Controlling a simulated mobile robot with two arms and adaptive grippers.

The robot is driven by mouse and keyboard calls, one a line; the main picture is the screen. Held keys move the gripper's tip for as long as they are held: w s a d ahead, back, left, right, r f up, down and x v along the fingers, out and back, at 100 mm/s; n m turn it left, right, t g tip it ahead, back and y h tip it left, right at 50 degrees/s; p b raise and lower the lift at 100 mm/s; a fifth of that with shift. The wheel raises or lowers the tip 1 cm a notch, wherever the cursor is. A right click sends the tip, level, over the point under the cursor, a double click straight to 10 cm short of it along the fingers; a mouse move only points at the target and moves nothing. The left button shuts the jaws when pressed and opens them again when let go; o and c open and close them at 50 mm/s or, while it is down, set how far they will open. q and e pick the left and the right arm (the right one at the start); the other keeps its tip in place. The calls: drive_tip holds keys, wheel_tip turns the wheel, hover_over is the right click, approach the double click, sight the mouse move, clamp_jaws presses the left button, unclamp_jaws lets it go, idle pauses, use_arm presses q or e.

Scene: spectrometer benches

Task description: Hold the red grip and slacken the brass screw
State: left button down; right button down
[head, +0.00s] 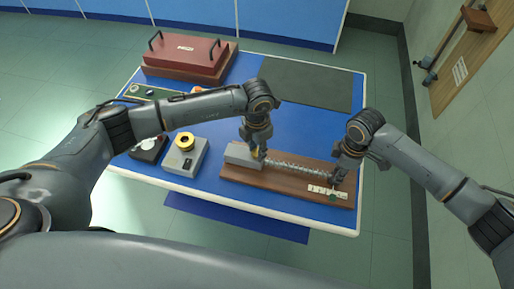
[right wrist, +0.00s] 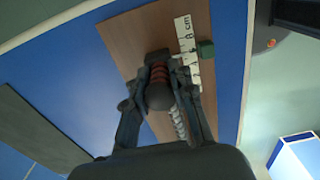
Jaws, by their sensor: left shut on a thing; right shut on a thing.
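The red grip (right wrist: 160,73), ribbed with dark ends, shows in the right wrist view between the fingers of my right gripper (right wrist: 162,95), which is shut on it. In the head view my right gripper (head: 337,178) hides the grip at the right end of a coil spring (head: 298,170). My left gripper (head: 256,153) points down at the grey block (head: 240,154) at the spring's left end and is shut on the brass screw (head: 262,153), mostly hidden by the fingers. A white cm scale (right wrist: 184,32) lies beside the grip, with a small green block (right wrist: 206,49) at its edge.
The spring stands on a brown wooden board (head: 285,190) at the blue table's (head: 215,180) front right. A grey box with a brass ring (head: 184,157) is to the left. A red case (head: 185,55) and dark mat (head: 310,83) lie at the back.

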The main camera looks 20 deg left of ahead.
sight(256, 151)
use_arm(q)
drive_tip(key=n, duration=0.6)
drive_tip(key=shift+w+a+n, duration=0.1)
drive_tip(key=shift+w+n, duration=0.05)
drive_tip(key=shift+n, duration=0.25)
idle(0.4)
drive_tip(key=c, duration=1)
unclamp_jaws()
wheel_tip(256, 151, up, 12)
drive_tip(key=shift+a, duration=0.1)
